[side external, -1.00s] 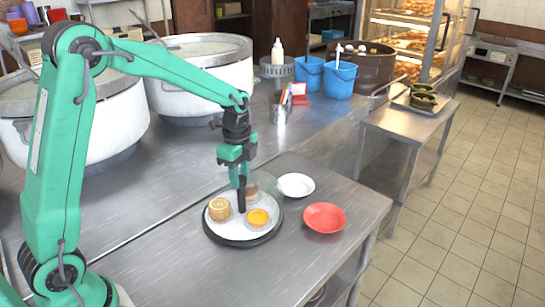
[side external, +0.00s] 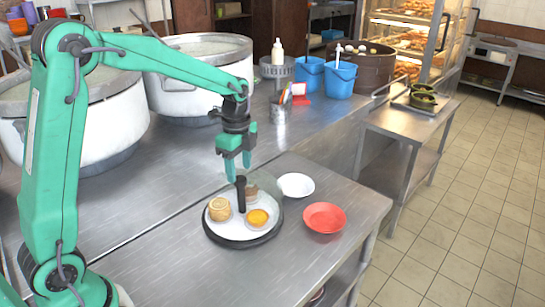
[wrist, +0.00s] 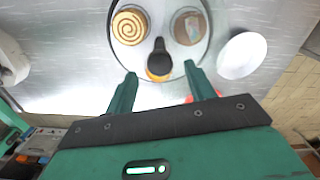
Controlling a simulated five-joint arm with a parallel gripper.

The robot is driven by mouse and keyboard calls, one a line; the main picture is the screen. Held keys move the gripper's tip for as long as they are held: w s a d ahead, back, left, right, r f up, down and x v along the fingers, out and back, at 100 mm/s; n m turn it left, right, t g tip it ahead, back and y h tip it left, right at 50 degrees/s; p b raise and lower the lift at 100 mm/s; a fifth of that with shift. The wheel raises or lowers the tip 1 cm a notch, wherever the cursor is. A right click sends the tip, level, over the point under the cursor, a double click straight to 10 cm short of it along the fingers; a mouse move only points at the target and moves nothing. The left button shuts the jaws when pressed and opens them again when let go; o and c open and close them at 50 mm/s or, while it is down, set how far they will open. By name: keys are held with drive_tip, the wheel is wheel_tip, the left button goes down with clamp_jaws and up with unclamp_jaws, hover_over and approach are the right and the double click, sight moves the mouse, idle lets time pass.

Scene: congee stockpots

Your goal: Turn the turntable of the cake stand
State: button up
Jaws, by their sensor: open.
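The cake stand's turntable (side external: 230,229) is a white disc with a dark rim on the steel table; it also fills the top of the wrist view (wrist: 155,22). A black upright handle (side external: 240,194) rises from it, seen from above in the wrist view (wrist: 158,58). On the disc sit a spiral-topped roll (side external: 219,209), an orange-filled tart (side external: 257,218) and a brown cake (side external: 251,192). In the wrist view the handle partly hides the tart. My gripper (side external: 238,172) is open and empty above the handle, its fingers apart and clear of it.
A white plate (side external: 296,185) and a red bowl (side external: 324,218) lie right of the turntable. Behind are large stockpots (side external: 195,80), blue buckets (side external: 340,80) and a cup of utensils (side external: 281,110). The table's front is clear.

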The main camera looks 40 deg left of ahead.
drive_tip(key=shift+r, duration=2.55)
drive_tip(key=s+d+r+n+t, duration=0.1)
drive_tip(key=s+r+n+t, duration=0.1)
drive_tip(key=s+n, duration=0.5)
drive_tip(key=s+d+r+n+t, duration=0.2)
drive_tip(key=s+n, duration=0.6)
drive_tip(key=s, duration=0.6)
drive_tip(key=shift+s+d+r+t, duration=0.25)
drive_tip(key=shift+s+t, duration=0.05)
drive_tip(key=shift+t, duration=0.5)
